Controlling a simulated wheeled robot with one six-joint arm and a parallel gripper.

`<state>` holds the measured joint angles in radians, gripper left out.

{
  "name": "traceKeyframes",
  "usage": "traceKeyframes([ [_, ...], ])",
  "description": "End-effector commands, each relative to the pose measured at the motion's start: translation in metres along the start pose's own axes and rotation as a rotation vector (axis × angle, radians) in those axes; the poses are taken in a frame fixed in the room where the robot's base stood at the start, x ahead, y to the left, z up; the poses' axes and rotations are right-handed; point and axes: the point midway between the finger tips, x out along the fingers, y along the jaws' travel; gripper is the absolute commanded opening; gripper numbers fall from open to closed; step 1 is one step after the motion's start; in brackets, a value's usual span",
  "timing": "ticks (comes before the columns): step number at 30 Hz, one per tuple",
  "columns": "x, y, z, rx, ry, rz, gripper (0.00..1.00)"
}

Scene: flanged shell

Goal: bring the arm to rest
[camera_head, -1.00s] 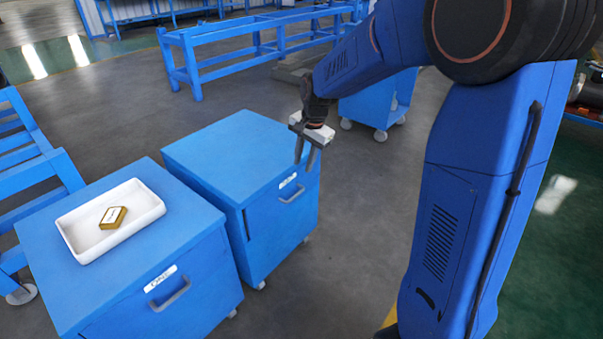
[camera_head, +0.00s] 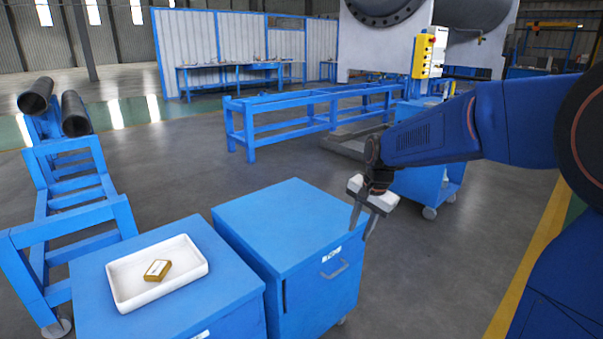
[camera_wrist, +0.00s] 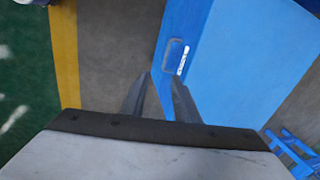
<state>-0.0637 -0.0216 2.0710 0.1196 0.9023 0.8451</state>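My gripper (camera_head: 361,222) hangs at the end of my blue arm, its two dark fingers pointing down. The fingers are apart with nothing between them, and in the wrist view the fingertips (camera_wrist: 161,78) also stand apart. In the head view it shows beside the right edge of the right blue cabinet (camera_head: 285,225). In the wrist view the cabinet's front with its handle (camera_wrist: 175,55) lies beyond the fingers. My arm (camera_head: 440,135) reaches in from the right side of the head view.
A white tray (camera_head: 190,284) holding a small gold-brown block (camera_head: 158,270) stands on the left blue cabinet (camera_head: 235,283). Blue frames stand at left (camera_head: 75,200) and behind (camera_head: 300,110). A blue wheeled cart (camera_head: 435,175) is behind my arm. Grey floor lies open between them.

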Motion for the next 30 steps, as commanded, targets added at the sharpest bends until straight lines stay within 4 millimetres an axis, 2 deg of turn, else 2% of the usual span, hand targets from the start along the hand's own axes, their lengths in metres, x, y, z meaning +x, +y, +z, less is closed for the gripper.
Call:
traceKeyframes([
  [1,-0.011,0.011,0.006,-0.031,0.011,-0.008,0.28],
  [6,-0.039,0.049,0.029,-0.161,0.045,-0.021,0.28],
  [15,-0.073,0.116,0.071,-0.385,0.108,-0.032,0.28],
  [22,-0.087,0.168,0.104,-0.552,0.161,-0.03,0.28],
  [30,-0.088,0.226,0.14,-0.744,0.221,-0.016,0.28],
])
